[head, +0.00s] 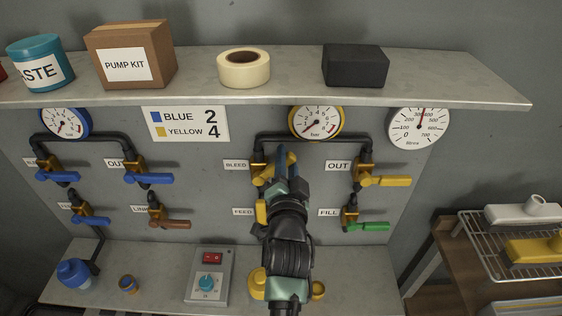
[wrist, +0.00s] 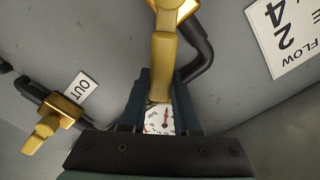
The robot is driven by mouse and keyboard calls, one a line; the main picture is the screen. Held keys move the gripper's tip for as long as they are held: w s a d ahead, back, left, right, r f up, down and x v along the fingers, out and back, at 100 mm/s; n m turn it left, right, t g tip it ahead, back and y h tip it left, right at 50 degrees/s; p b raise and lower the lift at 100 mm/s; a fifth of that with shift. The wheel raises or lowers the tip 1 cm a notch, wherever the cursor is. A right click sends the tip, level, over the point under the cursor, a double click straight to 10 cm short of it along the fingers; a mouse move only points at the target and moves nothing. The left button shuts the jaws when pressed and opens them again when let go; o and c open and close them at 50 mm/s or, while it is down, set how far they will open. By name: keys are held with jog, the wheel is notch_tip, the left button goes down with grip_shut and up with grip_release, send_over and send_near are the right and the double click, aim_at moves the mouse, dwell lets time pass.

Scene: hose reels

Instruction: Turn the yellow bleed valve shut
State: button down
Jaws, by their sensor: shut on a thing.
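The yellow bleed valve (head: 260,178) is on the wall panel, right of the BLEED label (head: 236,165). Its handle slants up and to the right in the head view, partly hidden by my gripper. My gripper (head: 290,160) is at this handle, its dark fingers on either side of it. In the wrist view the yellow handle (wrist: 163,60) runs down from the valve body at the top edge to between the fingertips of my gripper (wrist: 163,88), which is shut on it.
The yellow OUT valve (head: 385,181) is to the right, with the green FILL lever (head: 368,226) below it. A yellow-rimmed gauge (head: 316,122) and the shelf (head: 300,92) are above. A control box (head: 209,275) stands on the lower ledge. Black pipe runs around the valves.

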notch_tip(320, 180, down, 6)
jog(key=d+m+b, duration=0.2)
jog(key=m+b, duration=0.1)
jog(key=m, duration=0.5)
jog(key=shift+d+f+m, duration=0.15)
jog(key=shift+d+m, duration=0.05)
jog(key=shift+m, duration=0.2)
jog(key=c, duration=0.7)
grip_release()
jog(key=shift+o, duration=0.3)
